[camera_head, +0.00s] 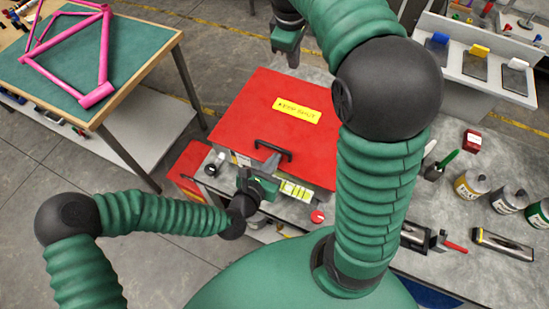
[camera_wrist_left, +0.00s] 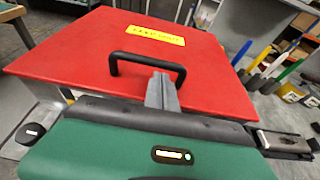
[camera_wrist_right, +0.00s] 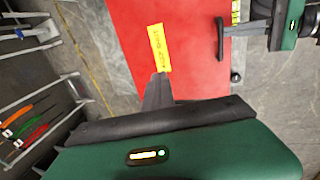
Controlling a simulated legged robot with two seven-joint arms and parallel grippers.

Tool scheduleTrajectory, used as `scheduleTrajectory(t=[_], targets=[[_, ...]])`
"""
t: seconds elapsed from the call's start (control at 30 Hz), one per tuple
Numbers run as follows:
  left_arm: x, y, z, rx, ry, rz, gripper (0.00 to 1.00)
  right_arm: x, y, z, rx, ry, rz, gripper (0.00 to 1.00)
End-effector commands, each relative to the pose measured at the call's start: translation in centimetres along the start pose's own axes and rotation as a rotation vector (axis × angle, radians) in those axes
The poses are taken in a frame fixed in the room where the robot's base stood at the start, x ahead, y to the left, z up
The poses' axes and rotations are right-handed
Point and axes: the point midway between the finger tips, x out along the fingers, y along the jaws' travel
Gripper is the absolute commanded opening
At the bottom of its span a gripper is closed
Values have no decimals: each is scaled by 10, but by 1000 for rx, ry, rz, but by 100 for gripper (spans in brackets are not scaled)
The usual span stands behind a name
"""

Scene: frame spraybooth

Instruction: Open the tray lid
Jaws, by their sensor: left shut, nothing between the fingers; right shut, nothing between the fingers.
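The tray lid (camera_head: 255,110) is a flat red panel with a yellow label, and it also fills the upper left wrist view (camera_wrist_left: 90,50). A black bar handle (camera_head: 272,149) sits near its front edge. My left gripper (camera_head: 271,165) is shut at the handle. In the left wrist view its fingertips (camera_wrist_left: 160,78) overlap the handle's right end; whether they touch it I cannot tell. My right gripper (camera_head: 292,60) is shut and empty beyond the lid's far edge. In the right wrist view its fingers (camera_wrist_right: 159,78) point at the label.
A workbench (camera_head: 460,200) on the right holds bottles (camera_head: 470,183), tools and a small red box (camera_head: 473,140). A table (camera_head: 150,60) with a pink bike frame (camera_head: 100,50) stands at the left. A red knob (camera_head: 317,216) sits at the tray's front. Grey floor (camera_head: 150,200) lies left.

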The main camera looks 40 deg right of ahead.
Motion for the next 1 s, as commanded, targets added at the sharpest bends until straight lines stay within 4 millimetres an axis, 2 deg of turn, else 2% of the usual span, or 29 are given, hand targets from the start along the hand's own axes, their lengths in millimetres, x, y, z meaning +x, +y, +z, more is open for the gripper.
scheduleTrajectory(t=[0.37, 0.6, 0.87, 1.0], targets=[[5, 1, 0, 0, 0, 1, 0, -1, -1, -1, -1, 0, 1, 0], [2, 1, 21, -1, -1, 2, 0, 0, 0, 0, 0, 0, 0, 0], [1, 0, 22, 1, -1, 0, 0, 0, 0, 0, 0, 0, 0, 0], [1, 0, 22, 1, -1, 0, 0, 0, 0, 0, -1, 0, 0, 18]])
